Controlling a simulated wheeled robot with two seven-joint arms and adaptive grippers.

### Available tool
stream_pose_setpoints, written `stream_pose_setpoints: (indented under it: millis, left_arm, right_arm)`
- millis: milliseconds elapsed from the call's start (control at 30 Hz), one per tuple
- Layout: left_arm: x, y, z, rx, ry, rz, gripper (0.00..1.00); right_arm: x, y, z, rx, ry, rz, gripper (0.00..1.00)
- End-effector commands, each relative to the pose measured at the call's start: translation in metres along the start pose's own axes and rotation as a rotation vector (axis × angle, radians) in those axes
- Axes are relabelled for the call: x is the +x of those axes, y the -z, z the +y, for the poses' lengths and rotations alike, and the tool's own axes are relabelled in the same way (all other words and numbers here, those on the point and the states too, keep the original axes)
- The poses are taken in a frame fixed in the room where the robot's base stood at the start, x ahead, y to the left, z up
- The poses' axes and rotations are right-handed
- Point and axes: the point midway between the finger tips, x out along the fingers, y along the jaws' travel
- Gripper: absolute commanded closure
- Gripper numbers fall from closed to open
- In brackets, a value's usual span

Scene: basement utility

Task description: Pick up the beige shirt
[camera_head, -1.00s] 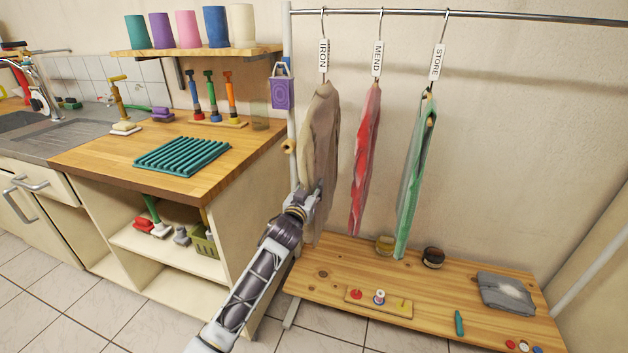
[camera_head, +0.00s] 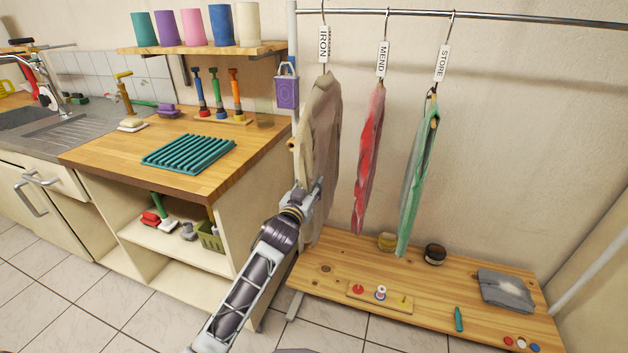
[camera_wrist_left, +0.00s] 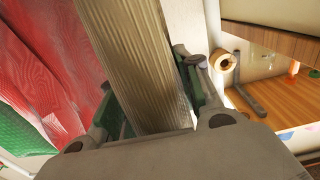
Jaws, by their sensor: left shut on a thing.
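The beige shirt (camera_head: 322,130) hangs from the rail on a hanger under the tag IRON (camera_head: 323,44). My left gripper (camera_head: 309,196) is shut on its lower part. In the left wrist view the beige cloth (camera_wrist_left: 140,65) runs between the two fingers of my left gripper (camera_wrist_left: 150,110). The shirt is still upright and its hanger hook is on the rail. My right gripper is not in view.
A red shirt (camera_head: 369,150) under MEND and a green shirt (camera_head: 418,175) under STORE hang to the right. A low wooden bench (camera_head: 330,275) stands below. A counter (camera_head: 100,158) with a teal ribbed mat (camera_head: 188,152) is at the left, beside the rail post.

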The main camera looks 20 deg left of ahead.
Motion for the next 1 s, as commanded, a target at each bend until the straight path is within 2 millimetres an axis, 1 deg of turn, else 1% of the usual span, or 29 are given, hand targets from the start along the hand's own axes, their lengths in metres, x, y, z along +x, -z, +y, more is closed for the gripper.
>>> stream_pose_setpoints:
  millis: [100, 600, 1000]
  left_arm:
    - [-0.014, 0.002, 0.000, -0.001, -0.001, 0.002, 0.99]
    - [-0.070, 0.002, 0.000, 0.000, 0.000, 0.002, 0.99]
    - [-0.111, 0.002, 0.000, -0.001, 0.000, 0.003, 0.99]
  right_arm:
    - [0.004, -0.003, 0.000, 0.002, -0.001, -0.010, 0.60]
    - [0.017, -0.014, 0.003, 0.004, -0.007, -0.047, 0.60]
    - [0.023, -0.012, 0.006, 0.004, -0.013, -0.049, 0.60]
